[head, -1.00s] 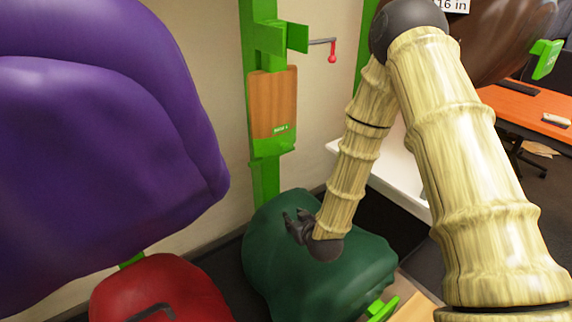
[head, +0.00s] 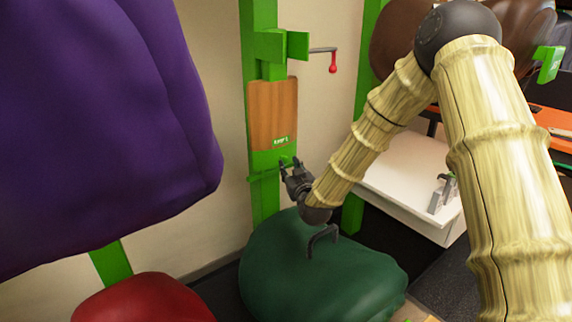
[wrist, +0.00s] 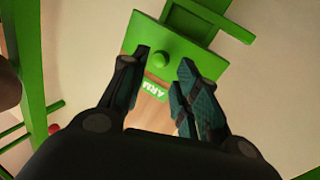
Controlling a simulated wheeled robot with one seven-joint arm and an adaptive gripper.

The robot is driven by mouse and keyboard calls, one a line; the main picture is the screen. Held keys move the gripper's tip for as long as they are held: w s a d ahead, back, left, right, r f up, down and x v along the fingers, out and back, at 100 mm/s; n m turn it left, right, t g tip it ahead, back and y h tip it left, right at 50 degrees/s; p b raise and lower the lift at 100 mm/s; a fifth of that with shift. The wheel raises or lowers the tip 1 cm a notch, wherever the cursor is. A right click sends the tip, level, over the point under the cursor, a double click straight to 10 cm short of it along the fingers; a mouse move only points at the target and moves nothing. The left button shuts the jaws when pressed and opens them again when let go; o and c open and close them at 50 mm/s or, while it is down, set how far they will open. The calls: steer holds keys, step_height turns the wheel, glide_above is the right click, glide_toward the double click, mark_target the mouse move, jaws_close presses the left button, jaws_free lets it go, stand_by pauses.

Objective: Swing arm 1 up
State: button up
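Arm 1 is a wooden panel (head: 272,112) against a green upright post, with a green label (head: 282,141) near its lower end. The label there reads "ARM" (wrist: 156,88), partly cut off by a finger. My gripper (head: 287,163) is at the lower end of the panel. In the wrist view its fingers (wrist: 166,58) are apart, and the knob appears between the tips. I cannot tell whether they touch it.
A green saddle (head: 320,275) with a dark handle (head: 322,238) lies below my gripper. A purple saddle (head: 100,130) fills the left, above a red one (head: 145,298). A red-knobbed crank (head: 332,62) juts out above the panel. A white table (head: 405,180) stands right.

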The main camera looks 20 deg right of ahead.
mark_target(286, 161)
steer(key=shift+w+b, duration=0.35)
steer(key=shift+w, duration=2.3)
jaws_close()
